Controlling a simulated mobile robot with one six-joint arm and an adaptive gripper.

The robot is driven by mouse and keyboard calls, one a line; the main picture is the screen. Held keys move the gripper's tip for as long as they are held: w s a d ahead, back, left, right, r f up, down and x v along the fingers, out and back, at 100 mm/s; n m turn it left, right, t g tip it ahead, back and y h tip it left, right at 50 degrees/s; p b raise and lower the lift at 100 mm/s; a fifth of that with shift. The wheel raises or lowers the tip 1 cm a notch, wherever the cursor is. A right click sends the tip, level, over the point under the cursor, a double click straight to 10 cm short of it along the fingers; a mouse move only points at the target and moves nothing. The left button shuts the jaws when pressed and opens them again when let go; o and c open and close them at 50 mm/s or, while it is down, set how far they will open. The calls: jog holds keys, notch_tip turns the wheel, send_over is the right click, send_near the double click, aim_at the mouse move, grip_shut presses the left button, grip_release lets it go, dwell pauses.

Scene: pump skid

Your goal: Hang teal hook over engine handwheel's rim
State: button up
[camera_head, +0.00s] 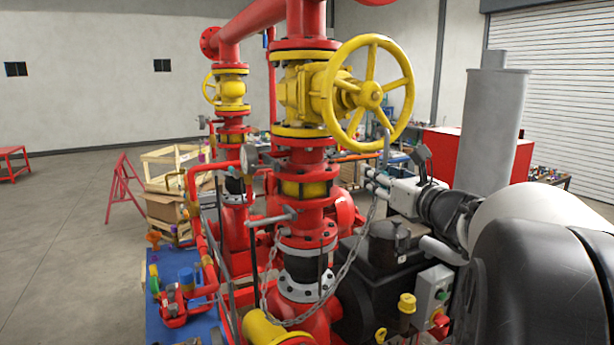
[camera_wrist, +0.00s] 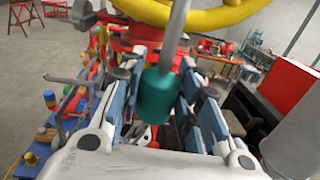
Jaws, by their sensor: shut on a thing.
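The large yellow handwheel (camera_head: 409,88) stands upright on the near red pump pipework; its lower rim crosses the top of the wrist view (camera_wrist: 225,17). My gripper (camera_head: 372,180) is to the right of and below this wheel. In the wrist view my gripper (camera_wrist: 160,82) is shut on the teal grip of the hook (camera_wrist: 157,98). The hook's grey rod (camera_wrist: 178,35) runs up from the grip and out of that picture. In the head view the rod (camera_head: 386,150) rises close by the lower right rim. I cannot tell whether it touches the rim; the hook's bend is not clear.
A smaller yellow handwheel (camera_head: 209,89) is on the farther pipe. A chain (camera_head: 347,255) hangs below my gripper by the red pipework. A grey cylinder (camera_head: 492,130) and red cabinet (camera_head: 440,143) stand to the right. Open floor lies at the left.

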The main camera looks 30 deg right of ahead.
jog(key=shift+w, duration=0.15)
dwell(0.4)
jog(key=shift+x, duration=1.85)
jog(key=shift+a+f+b, duration=0.1)
jog(key=shift+a+b, duration=0.05)
jog(key=shift+b, duration=0.3)
jog(key=shift+f+b, duration=1.15)
jog(key=shift+f, duration=0.05)
jog(key=o, duration=1.2)
